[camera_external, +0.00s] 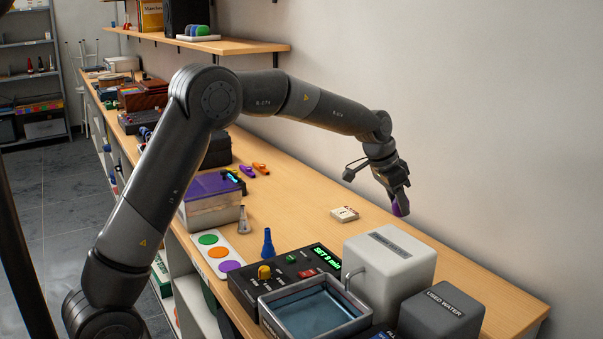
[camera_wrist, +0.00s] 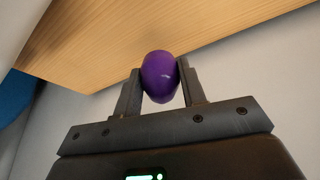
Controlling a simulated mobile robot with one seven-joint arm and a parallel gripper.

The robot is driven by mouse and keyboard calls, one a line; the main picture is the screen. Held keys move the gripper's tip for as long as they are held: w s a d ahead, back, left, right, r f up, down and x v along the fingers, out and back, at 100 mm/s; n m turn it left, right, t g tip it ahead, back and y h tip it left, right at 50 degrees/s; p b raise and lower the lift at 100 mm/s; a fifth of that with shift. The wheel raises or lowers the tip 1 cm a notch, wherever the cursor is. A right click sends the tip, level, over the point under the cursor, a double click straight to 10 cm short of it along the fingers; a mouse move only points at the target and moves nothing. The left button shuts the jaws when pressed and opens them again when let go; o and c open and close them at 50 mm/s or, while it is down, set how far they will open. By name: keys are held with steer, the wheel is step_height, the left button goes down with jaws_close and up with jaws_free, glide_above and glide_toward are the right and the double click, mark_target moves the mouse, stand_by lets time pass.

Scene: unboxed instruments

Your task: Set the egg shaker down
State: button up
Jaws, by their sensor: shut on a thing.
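The egg shaker (camera_wrist: 160,76) is purple, smooth and egg-shaped. It sits between the two fingers of my gripper (camera_wrist: 160,88) in the wrist view, with a finger against each side. In the external view the egg shaker (camera_external: 397,208) shows as a small purple patch below my gripper (camera_external: 398,200), partly hidden by the fingers. My gripper is shut on it, over the back part of the wooden bench (camera_external: 300,205) near the wall. I cannot tell the exact gap between the egg shaker and the bench top.
A small cream box (camera_external: 344,214) lies left of my gripper. A white tank (camera_external: 390,268), a grey used-water box (camera_external: 441,313) and a black control unit with a water basin (camera_external: 312,312) stand in front. A strip with coloured discs (camera_external: 215,251) lies at the front edge.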

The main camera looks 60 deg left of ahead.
steer(key=a+r+n+y, duration=0.1)
steer(key=a+n+y, duration=0.55)
steer(key=a, duration=2.25)
steer(key=a+f+h, duration=0.1)
steer(key=a+f, duration=0.1)
steer(key=a, duration=0.1)
steer(key=a+f+n+h, duration=0.1)
steer(key=a+f, duration=0.1)
steer(key=a, duration=0.2)
steer(key=a+f+n+h, duration=0.1)
steer(key=a+f, duration=0.1)
steer(key=a, duration=0.2)
steer(key=shift+a+f, duration=0.15)
steer(key=shift+a, duration=0.05)
steer(key=shift+a+f, duration=0.3)
steer(key=shift+a, duration=0.15)
steer(key=shift+f, duration=1.95)
steer(key=shift+f, duration=0.15)
steer(key=o, duration=1)
